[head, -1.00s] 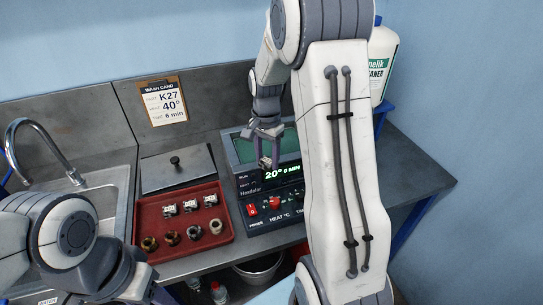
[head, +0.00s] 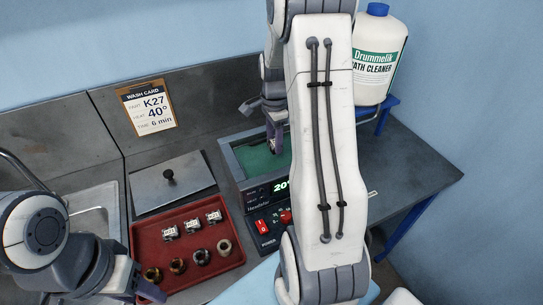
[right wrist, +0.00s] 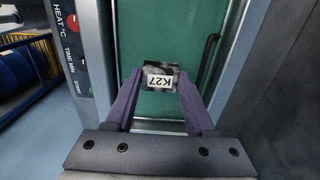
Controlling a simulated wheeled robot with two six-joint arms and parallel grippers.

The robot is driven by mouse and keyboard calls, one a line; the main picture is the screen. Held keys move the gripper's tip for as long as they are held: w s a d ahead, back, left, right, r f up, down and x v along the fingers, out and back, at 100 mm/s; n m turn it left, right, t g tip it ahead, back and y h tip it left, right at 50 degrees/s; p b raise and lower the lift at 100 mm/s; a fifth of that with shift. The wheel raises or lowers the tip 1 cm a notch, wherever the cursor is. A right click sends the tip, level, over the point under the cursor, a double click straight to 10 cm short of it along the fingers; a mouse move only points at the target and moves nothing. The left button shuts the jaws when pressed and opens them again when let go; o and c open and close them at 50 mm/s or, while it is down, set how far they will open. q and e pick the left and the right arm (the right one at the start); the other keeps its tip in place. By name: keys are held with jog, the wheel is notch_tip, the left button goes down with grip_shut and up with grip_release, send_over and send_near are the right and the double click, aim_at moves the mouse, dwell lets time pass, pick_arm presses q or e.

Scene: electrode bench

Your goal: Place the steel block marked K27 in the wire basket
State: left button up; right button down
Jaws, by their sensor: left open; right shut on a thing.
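The steel block marked K27 (right wrist: 160,80) is dark with a white label. My right gripper (right wrist: 158,90) is shut on it in the right wrist view. In the head view my right gripper (head: 274,143) is over the green-lined opening of the wash bath (head: 232,163), partly hidden by my own arm. The block appears above the green interior (right wrist: 140,35). A dark curved handle (right wrist: 207,62) shows at the right of the opening; I cannot make out the wire basket clearly. My left gripper (head: 137,291) is open at the lower left, near the red tray.
A red tray (head: 237,262) holds three labelled blocks and several rings. A grey lid (head: 193,183) with a knob lies behind it. A wash card (head: 148,107) reads K27, 40°, 6 min. A cleaner bottle (head: 377,60) stands right of my arm; a sink (head: 88,200) is left.

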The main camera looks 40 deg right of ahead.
aim_at(276, 166)
jog(key=f, duration=0.3)
jog(key=shift+s+d+f+p, duration=0.1)
jog(key=shift+d+f+p, duration=0.05)
jog(key=shift+d+p, duration=0.15)
notch_tip(276, 166, down, 4)
jog(key=shift+r+p, duration=0.25)
jog(key=shift+p, duration=0.25)
jog(key=shift+f, duration=0.2)
jog(key=shift+f, duration=0.1)
jog(key=shift+f, duration=0.1)
jog(key=shift+c, duration=1.3)
grip_release()
